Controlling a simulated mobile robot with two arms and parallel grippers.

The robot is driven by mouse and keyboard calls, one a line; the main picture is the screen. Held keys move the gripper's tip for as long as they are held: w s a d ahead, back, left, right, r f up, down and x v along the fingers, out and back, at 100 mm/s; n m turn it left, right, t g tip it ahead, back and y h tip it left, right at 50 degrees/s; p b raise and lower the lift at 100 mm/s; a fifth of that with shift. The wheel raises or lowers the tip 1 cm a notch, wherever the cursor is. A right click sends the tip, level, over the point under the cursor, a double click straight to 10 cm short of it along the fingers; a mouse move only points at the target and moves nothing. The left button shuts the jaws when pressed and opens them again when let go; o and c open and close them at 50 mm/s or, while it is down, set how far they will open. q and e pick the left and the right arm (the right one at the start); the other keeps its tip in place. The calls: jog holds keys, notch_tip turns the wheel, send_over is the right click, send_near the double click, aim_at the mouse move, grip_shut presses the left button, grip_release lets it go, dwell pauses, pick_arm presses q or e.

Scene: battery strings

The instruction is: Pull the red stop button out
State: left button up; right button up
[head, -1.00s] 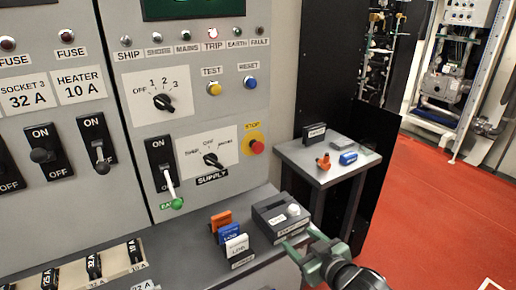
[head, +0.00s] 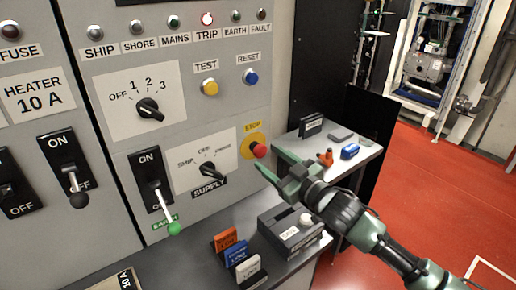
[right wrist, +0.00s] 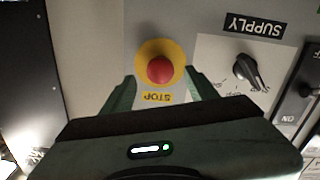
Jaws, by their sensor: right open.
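The red stop button (head: 261,150) sits on a yellow disc marked STOP on the grey panel, right of the supply switch. It also shows in the right wrist view (right wrist: 161,69), upside down, between and beyond my fingertips. My right gripper (head: 268,164) is open and empty, with its green fingers pointing at the panel just below and in front of the button. In the right wrist view the right gripper (right wrist: 158,82) has one finger on each side of the button, apart from it. My left gripper is not in view.
The supply switch (head: 211,169) and the lever with a green knob (head: 174,228) are left of the button. Below lie a grey box (head: 290,238) and several tags on the ledge. A small side table (head: 352,172) with items stands to the right.

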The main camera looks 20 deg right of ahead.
aim_at(262, 153)
jog(key=p+x, duration=0.1)
jog(key=x, duration=0.3)
jog(key=shift+w+a+r, duration=0.1)
jog(key=shift+w+a, duration=0.05)
jog(key=shift+w, duration=0.2)
jog(key=shift+w+a, duration=0.1)
jog(key=shift+w, duration=0.1)
grip_shut()
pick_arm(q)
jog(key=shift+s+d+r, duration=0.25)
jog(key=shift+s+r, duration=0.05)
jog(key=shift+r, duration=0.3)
